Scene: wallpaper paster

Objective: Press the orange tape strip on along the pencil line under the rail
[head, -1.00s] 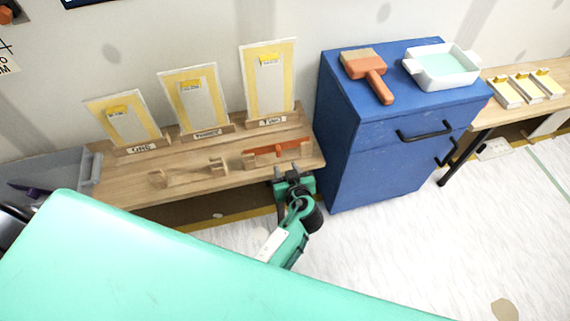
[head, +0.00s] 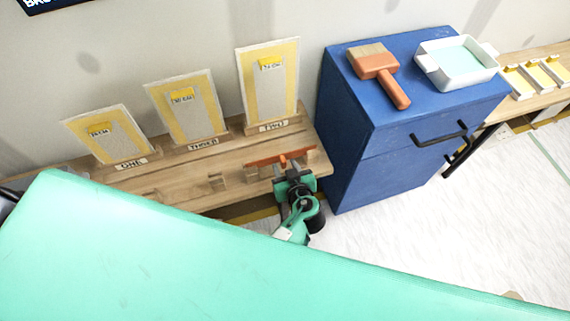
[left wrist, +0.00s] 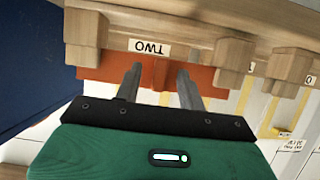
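The orange strip (head: 262,161) lies across wooden holders at the front of the wall bench, below the board labelled TWO. In the left wrist view the strip (left wrist: 215,79) spans between wooden blocks, with a raised tab (left wrist: 160,74) at its middle. My left gripper (head: 285,168) is at the strip's front side. In the left wrist view its two fingers (left wrist: 158,85) are spread, one on each side of the tab, with gaps showing. I cannot tell whether the fingertips touch the strip. The pencil line, the rail and my right gripper are not in view.
The wooden bench (head: 190,172) carries several boards with yellow sheets. A blue cabinet (head: 350,140) stands close on the right, with a brush (head: 378,68) and a white tray (head: 484,72) on top.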

